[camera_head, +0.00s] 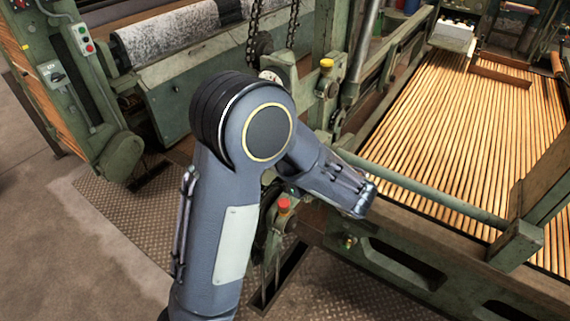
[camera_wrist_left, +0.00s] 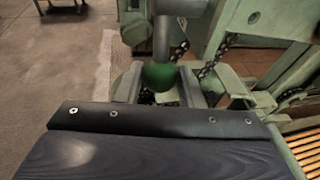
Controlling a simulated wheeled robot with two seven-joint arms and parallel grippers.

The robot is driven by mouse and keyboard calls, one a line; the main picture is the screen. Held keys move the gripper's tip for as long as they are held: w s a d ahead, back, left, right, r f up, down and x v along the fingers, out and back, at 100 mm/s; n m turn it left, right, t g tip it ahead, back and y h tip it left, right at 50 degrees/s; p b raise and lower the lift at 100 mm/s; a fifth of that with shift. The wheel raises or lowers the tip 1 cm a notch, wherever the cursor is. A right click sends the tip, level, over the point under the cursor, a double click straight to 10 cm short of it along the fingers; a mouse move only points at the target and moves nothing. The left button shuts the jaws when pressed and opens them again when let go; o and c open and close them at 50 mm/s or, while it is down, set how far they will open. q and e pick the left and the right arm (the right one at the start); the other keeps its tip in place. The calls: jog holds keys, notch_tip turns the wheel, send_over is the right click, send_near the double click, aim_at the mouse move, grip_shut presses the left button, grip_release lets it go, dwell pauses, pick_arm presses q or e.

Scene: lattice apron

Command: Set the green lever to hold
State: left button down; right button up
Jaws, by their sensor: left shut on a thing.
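The green lever shows in the left wrist view as a round green knob (camera_wrist_left: 158,77) on a grey rod that runs up out of the picture. My left gripper (camera_wrist_left: 160,86) is shut on it, with one grey finger on each side of the knob. In the head view my left arm covers this spot, and neither the green knob nor my left gripper shows. No hold mark can be made out in either view. My right gripper is in neither view.
Green machine frames stand close around my left arm. A long bed of wooden slats (camera_head: 465,130) lies at the right behind a green rail (camera_head: 430,190). A red knob (camera_head: 284,205) stands by my forearm. Chains (camera_head: 253,30) hang behind. Open floor (camera_head: 60,230) lies at the left.

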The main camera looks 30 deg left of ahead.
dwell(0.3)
pick_arm(q)
jog(key=c, duration=1)
grip_release()
jog(key=shift+o, duration=0.2)
jog(key=v, duration=0.7)
jog(key=shift+d, duration=0.35)
jog(key=shift+s+r, duration=0.1)
